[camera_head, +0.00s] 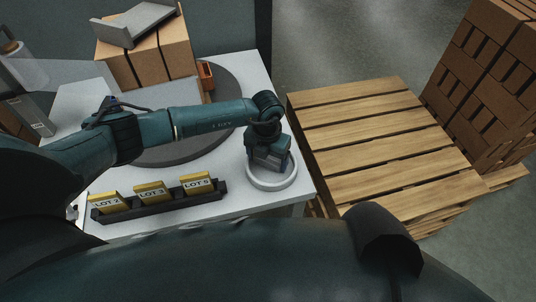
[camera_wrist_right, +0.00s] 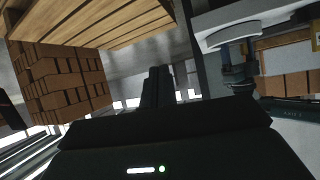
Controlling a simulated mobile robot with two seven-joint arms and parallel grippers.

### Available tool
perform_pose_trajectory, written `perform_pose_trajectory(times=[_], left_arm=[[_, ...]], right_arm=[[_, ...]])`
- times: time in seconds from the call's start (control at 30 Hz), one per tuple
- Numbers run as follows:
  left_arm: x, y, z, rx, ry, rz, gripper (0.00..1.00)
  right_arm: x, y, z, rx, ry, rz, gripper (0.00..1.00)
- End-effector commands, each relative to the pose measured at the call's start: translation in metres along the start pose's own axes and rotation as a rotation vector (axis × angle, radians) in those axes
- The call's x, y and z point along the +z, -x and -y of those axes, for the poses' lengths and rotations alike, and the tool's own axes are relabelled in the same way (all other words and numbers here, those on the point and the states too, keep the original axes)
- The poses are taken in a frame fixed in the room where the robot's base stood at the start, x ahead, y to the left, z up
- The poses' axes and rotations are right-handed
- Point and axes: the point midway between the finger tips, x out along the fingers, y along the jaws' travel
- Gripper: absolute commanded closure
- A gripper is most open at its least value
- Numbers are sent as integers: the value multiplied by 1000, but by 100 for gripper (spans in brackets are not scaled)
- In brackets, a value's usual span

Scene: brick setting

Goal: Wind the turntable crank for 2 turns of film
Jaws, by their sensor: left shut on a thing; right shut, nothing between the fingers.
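The dark round turntable (camera_head: 222,92) is set on the white table, partly hidden by my left arm. A brown carton (camera_head: 165,58) stands at its back. A white round crank base (camera_head: 272,184) sits at the table's front right corner; it also shows in the right wrist view (camera_wrist_right: 226,40). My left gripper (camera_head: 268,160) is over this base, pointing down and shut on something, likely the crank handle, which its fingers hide. My right gripper (camera_wrist_right: 158,88) is shut and empty, well away from the crank. A whitish film roll (camera_head: 22,68) stands at the far left.
A dark rack (camera_head: 160,207) with yellow cards marked LOT 2, LOT 3 and LOT 5 lies along the table's front. A wooden pallet (camera_head: 375,140) is right of the table, with stacked brown bricks (camera_head: 485,75) beyond. Grey floor at the top middle is clear.

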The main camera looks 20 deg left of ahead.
Motion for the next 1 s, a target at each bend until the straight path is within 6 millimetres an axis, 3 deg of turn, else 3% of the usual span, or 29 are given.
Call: perform_pose_trajectory(times=[0.5, 1.0], left_arm=[[-7, 1, 0, 5, 460, -2, 43], [-8, 0, 2, 4, 672, 0, 43]], right_arm=[[-4, 6, -6, 24, -17, 32, 100], [-2, 8, -8, 32, -19, 53, 100]])
